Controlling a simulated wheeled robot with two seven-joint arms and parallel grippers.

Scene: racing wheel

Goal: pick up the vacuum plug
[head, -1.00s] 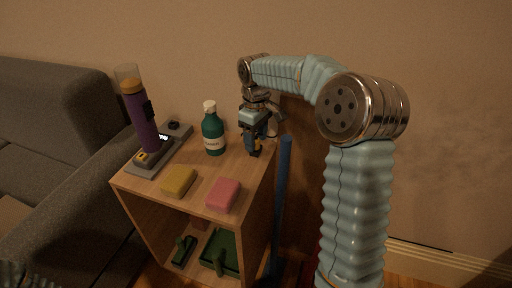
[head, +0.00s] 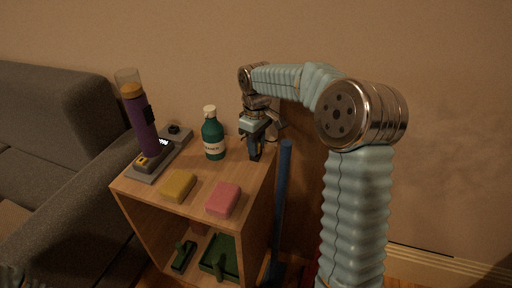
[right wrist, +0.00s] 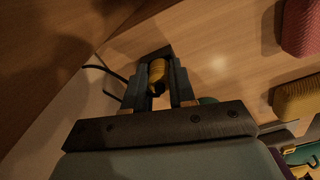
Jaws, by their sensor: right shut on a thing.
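The vacuum plug (right wrist: 157,73), a small yellow and black piece, sits between the fingertips of my right gripper in the right wrist view. My right gripper (head: 254,154) is shut on it, low over the back right of the wooden cabinet top. In the head view the fingers hide the plug. A dark cord (right wrist: 108,72) shows left of the fingers in the wrist view. The purple vacuum (head: 140,122) stands in its grey base (head: 172,153) at the left of the cabinet top.
A green bottle (head: 213,137) stands left of my right gripper. A yellow sponge (head: 179,186) and a pink sponge (head: 223,199) lie near the cabinet's front edge. A blue pole (head: 281,200) stands beside the cabinet's right side. The wall is close behind.

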